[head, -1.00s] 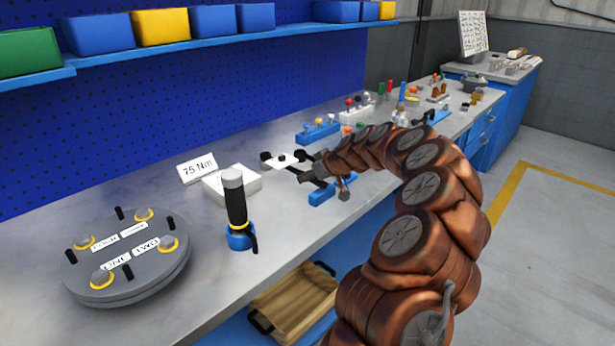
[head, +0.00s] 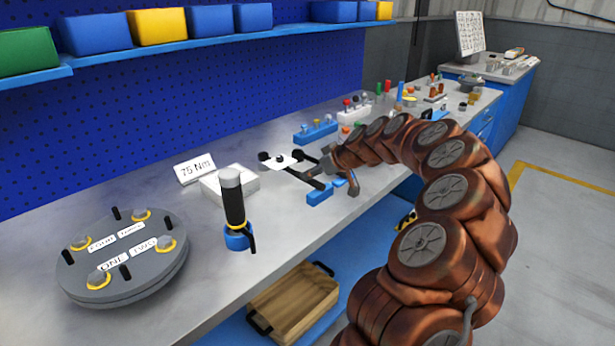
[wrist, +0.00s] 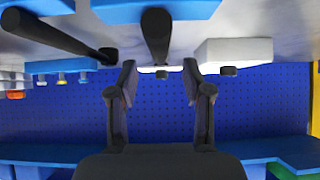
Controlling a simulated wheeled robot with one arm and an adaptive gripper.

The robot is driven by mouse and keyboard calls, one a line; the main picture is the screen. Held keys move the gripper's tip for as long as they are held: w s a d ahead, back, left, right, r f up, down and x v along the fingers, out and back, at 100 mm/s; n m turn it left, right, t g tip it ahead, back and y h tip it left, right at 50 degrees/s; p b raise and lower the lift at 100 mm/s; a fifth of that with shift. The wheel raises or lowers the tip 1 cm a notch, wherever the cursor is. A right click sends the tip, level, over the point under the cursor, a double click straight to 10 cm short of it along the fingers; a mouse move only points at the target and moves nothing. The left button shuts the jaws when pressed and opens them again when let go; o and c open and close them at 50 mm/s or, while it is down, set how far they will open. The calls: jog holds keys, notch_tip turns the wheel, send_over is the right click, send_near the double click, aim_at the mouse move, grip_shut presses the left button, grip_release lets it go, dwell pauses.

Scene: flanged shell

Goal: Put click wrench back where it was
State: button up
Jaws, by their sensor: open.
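Two dark bar-shaped tools with round ends lie on the bench by my gripper; the nearer one (head: 298,174) points toward the blue rest (head: 321,195). I cannot tell for sure which is the click wrench. In the wrist view one dark bar (wrist: 157,32) crosses a blue block (wrist: 205,9) and its end lies ahead of the gap between my fingers. The other bar (wrist: 62,35) is to the left. My gripper (wrist: 158,82) is open, with nothing between its fingers. In the head view my gripper (head: 328,168) is partly hidden among the bars.
A white box (head: 229,184) and a 75 Nm sign (head: 195,168) stand left of the bars. An upright black-handled tool (head: 234,205) sits in a blue base. A grey flanged disc (head: 122,262) is at left. Blue pegboard (wrist: 240,108) backs the bench.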

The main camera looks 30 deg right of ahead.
jog(key=v, duration=0.7)
jog(key=s+a+r+n+g+y, duration=0.1)
jog(key=a, duration=0.6)
jog(key=s+a+r+g+y, duration=0.1)
jog(key=s+a, duration=0.1)
jog(key=a, duration=0.6)
jog(key=s+a+f+g, duration=0.3)
jog(key=s+a+g, duration=0.1)
jog(key=s+a, duration=0.75)
jog(key=s+a+f+m+g+h, duration=0.1)
jog(key=s+f+g, duration=0.1)
jog(key=s, duration=0.6)
jog(key=s+a+f+m+g+h, duration=0.1)
jog(key=s+f, duration=0.3)
jog(key=s, duration=0.5)
jog(key=s+a+f+m+g+h, duration=0.1)
jog(key=s+f+g+h, duration=0.1)
jog(key=s, duration=0.6)
jog(key=shift+s+a+f+m+g+b, duration=0.35)
jog(key=shift+a+f+g, duration=0.1)
jog(key=shift+g, duration=0.25)
jog(key=s+p+v, duration=0.3)
jog(key=p+v, duration=1)
jog(key=v, duration=0.1)
jog(key=shift+w+a+r+t+p, duration=0.25)
jog(key=shift+w+r+t+p, duration=0.15)
jog(key=shift+r, duration=0.1)
